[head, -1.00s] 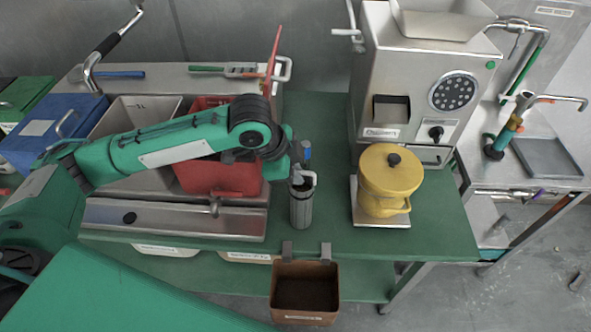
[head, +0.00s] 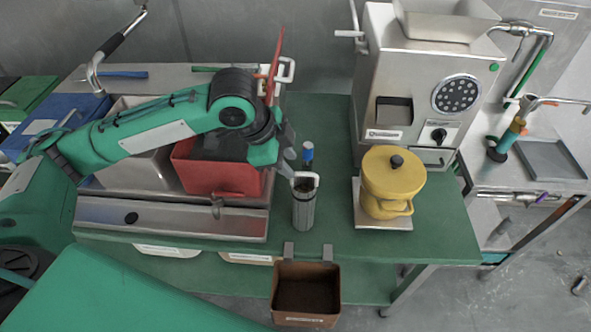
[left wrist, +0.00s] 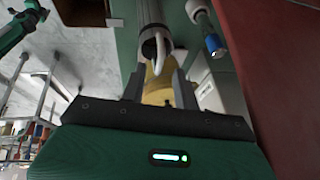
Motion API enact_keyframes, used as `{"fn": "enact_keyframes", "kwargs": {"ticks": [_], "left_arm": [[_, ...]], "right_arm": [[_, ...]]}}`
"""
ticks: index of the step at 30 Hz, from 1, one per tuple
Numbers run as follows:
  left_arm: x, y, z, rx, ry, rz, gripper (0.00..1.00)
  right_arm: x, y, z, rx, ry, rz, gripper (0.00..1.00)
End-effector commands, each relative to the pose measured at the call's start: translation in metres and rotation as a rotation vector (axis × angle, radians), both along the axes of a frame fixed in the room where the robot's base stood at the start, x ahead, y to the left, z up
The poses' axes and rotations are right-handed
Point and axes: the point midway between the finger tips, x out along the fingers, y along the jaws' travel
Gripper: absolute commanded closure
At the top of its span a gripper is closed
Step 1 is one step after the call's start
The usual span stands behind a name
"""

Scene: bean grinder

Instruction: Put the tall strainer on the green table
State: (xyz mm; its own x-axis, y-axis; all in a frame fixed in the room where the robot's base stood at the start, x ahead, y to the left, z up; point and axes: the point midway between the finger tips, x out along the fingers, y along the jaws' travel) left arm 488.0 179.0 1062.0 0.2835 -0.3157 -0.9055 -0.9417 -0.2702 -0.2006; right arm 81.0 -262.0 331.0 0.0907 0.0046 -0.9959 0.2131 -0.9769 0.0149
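The tall strainer (head: 304,208) is a slim grey cylinder with a dark mouth and a pale loop handle at its top. My left gripper (head: 290,166) is behind and left of the strainer's top. In the left wrist view its fingers (left wrist: 158,76) are apart, with nothing held between them. Whether a fingertip touches the handle cannot be told. My right gripper is not in view.
A blue-capped tool (head: 307,155) stands just behind the strainer. A yellow pot (head: 390,183) sits right of it, before the steel grinder (head: 412,75). The red bin (head: 222,175) is left. A brown box (head: 306,290) hangs at the front edge.

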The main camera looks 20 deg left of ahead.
Motion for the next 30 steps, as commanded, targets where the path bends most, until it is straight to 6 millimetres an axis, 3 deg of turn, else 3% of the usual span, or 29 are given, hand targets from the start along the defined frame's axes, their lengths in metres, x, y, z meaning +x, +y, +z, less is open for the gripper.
{"fn": "enact_keyframes", "kwargs": {"ticks": [3,10,30], "left_arm": [[-0.006,0.008,0.023,0.0,-0.004,0.001,0.69],[-0.015,0.017,0.05,0.0,0.0,0.001,0.69],[-0.017,0.019,0.055,0.0,0.001,0.001,0.69]], "right_arm": [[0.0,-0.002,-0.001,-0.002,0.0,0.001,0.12],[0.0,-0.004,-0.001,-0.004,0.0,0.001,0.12],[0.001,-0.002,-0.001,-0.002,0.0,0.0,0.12]]}}
